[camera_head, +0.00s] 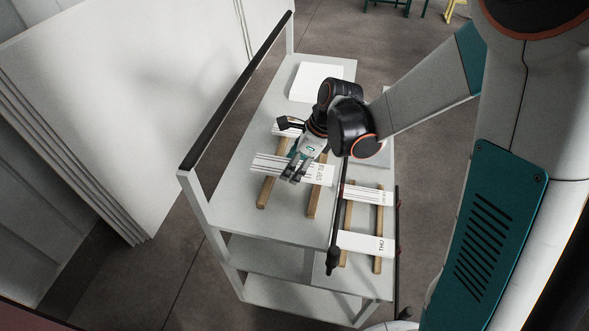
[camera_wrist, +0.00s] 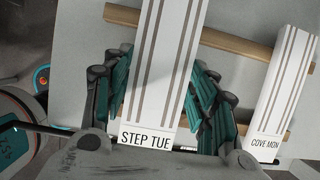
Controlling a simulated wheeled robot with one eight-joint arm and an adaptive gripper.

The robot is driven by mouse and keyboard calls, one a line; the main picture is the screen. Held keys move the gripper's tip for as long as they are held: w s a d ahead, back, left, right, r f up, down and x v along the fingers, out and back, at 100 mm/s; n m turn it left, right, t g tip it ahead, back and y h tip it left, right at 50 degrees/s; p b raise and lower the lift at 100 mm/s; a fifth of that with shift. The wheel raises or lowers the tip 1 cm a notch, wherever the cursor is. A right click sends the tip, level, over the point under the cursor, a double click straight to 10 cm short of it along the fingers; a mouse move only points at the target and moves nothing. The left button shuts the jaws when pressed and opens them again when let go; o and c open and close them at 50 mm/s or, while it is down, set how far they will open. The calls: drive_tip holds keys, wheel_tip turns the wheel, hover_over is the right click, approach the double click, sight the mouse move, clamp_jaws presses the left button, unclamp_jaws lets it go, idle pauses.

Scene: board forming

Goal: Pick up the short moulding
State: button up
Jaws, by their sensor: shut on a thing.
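A white moulding with grey-brown stripes, labelled STEP TUE (camera_wrist: 150,138), lies between my fingers in the wrist view. It also shows in the head view (camera_head: 268,163), crossing the two left wooden strips. My gripper (camera_head: 294,172) is above the cart and shut on this moulding; its teal finger pads (camera_wrist: 160,92) flank both long sides. Whether the moulding touches the strips or is just lifted cannot be told. A second striped moulding, labelled COVE MON (camera_wrist: 280,95), is beside it on the right in the wrist view; in the head view my gripper partly hides a farther moulding (camera_head: 285,129).
The grey cart (camera_head: 240,195) has wooden strips (camera_head: 313,198) on top. Two more mouldings, a striped one (camera_head: 362,194) and one labelled THU (camera_head: 360,242), lie on the right strips. A white block (camera_head: 316,80) sits at the far end. A black-topped rail (camera_head: 240,85) borders the left.

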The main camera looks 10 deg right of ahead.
wheel_tip(320, 180, up, 16)
drive_tip(key=p, duration=0.4)
drive_tip(key=shift+r, duration=0.25)
